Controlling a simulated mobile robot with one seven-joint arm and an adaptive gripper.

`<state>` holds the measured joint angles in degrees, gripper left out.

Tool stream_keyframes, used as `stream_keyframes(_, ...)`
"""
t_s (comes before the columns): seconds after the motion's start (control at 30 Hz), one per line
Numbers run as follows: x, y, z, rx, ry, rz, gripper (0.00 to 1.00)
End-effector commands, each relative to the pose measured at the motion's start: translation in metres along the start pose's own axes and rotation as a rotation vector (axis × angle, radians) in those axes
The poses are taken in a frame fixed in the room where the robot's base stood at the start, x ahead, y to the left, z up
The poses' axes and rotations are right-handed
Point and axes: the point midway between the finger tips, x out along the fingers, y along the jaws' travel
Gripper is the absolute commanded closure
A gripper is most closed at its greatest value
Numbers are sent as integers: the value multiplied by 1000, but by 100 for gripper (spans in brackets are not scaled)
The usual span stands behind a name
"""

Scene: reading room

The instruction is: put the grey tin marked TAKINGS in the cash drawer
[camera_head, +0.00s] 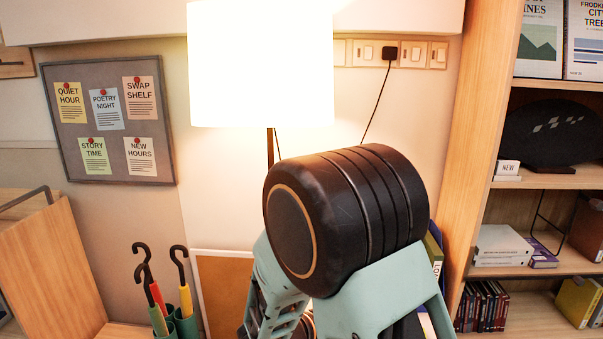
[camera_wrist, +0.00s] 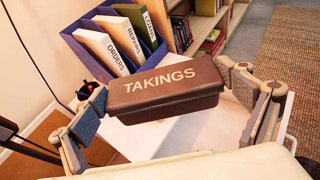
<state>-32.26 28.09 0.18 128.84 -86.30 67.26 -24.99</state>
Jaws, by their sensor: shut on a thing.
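The tin marked TAKINGS (camera_wrist: 165,98) shows in the wrist view as a dark brown, lidded box, with its lettering facing me. My gripper (camera_wrist: 162,84) has one finger at each end of the tin and is shut on it. The tin is above or on a white surface (camera_wrist: 178,138); I cannot tell whether it touches. In the head view my own arm fills the middle and hides the gripper and the tin. I cannot make out the cash drawer in either view.
A blue file holder (camera_wrist: 82,47) with ORDERS, REPAIRS and LOANS binders stands just behind the tin. Bookshelves (camera_head: 488,110) stand at right, a lit lamp (camera_head: 260,65) behind my arm, and an umbrella stand (camera_head: 187,325) at lower left.

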Motion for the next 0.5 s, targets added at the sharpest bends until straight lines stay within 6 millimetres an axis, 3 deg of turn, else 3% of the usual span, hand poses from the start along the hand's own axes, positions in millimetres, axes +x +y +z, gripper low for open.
stream_keyframes(0.03, -5, 0, 14, 0, -1, 0, 41)
stream_keyframes(0.5, -26, 0, 63, -1, -1, -1, 41)
